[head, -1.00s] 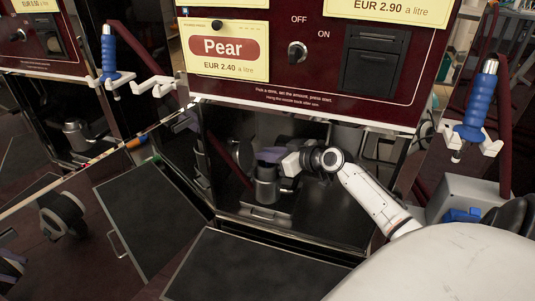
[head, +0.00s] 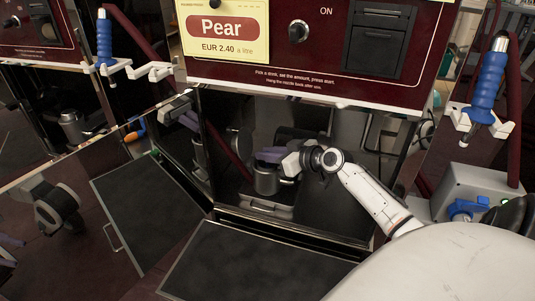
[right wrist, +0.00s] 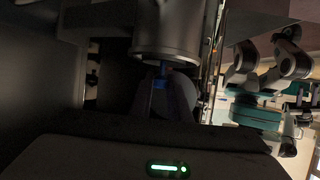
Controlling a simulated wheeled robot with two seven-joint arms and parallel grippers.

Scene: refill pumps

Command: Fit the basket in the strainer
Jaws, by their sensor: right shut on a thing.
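The strainer is a metal pot (head: 266,181) standing inside the open cabinet under the Pear panel in the head view. My right gripper (head: 268,158) reaches in from the right, its purple-grey fingers just above the pot's mouth. In the right wrist view a metal cylinder (right wrist: 166,30) fills the top, and a small blue piece (right wrist: 160,74) shows at the dark fingers (right wrist: 172,92). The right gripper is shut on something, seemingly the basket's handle. The basket body is not clearly visible, and I cannot tell how far into the pot it sits.
The cabinet's dark doors (head: 150,215) and (head: 255,262) hang open in front. Dark red hoses and the cabinet side walls stand close to my arm. Blue nozzles (head: 105,40) and (head: 487,85) sit in white holders on both sides.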

